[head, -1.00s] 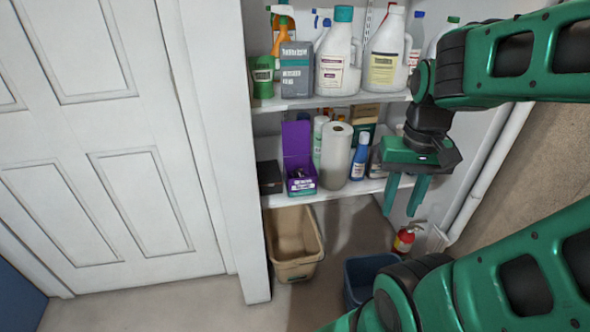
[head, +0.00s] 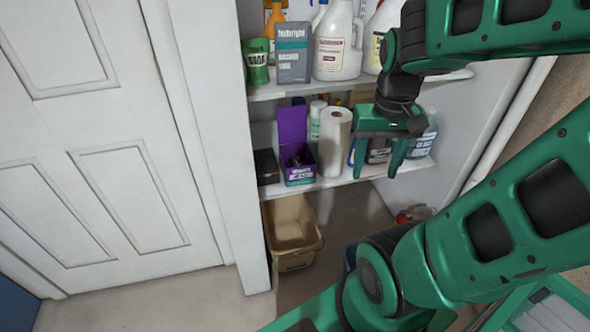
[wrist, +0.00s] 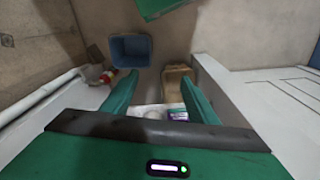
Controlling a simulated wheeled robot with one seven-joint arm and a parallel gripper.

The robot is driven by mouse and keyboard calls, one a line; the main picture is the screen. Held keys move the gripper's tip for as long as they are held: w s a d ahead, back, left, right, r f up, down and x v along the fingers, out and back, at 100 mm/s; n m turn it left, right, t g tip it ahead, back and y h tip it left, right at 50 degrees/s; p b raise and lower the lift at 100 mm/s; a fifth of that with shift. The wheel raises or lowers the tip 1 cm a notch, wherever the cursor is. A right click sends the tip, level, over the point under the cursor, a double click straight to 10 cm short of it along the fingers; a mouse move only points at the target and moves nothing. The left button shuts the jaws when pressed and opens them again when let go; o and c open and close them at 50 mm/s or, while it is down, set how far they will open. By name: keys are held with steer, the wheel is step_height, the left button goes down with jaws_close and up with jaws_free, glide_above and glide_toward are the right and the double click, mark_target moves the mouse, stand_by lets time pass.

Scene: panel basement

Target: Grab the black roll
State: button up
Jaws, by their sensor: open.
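No roll that is clearly black shows. A whitish paper towel roll (head: 334,142) stands upright on the lower shelf, between a purple open box and my gripper. My gripper (head: 376,174) is open, with its fingers pointing down just right of the roll and in front of the shelf's bottles. Nothing shows held between the fingers. In the wrist view my gripper (wrist: 163,70) has its fingers apart, with part of the shelf and a purple item between them near the palm.
The lower shelf (head: 330,182) also holds the purple box (head: 295,150) and bottles behind my gripper. The upper shelf (head: 270,92) carries cleaning bottles above. A beige bin (head: 290,235) stands on the floor below; a blue bin (wrist: 131,50) is beside it. A white door is left.

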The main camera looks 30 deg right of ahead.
steer(key=w+d+f+t+h, duration=0.1)
steer(key=w+d+f, duration=0.25)
steer(key=w, duration=0.65)
steer(key=n+t, duration=0.3)
steer(key=t, duration=0.2)
glide_toward(298, 164)
steer(key=shift+s+a+f, duration=0.2)
steer(key=shift+a+f, duration=0.1)
steer(key=shift+f, duration=0.1)
steer(key=x, duration=0.5)
steer(key=shift+d+f, duration=0.1)
steer(key=shift+w+r+x, duration=0.1)
steer(key=shift+w+x, duration=0.05)
steer(key=shift+x, duration=1.2)
steer(key=shift+w+r+x, duration=0.15)
steer(key=shift+x, duration=1.15)
steer(key=shift+d, duration=0.2)
steer(key=c, duration=1)
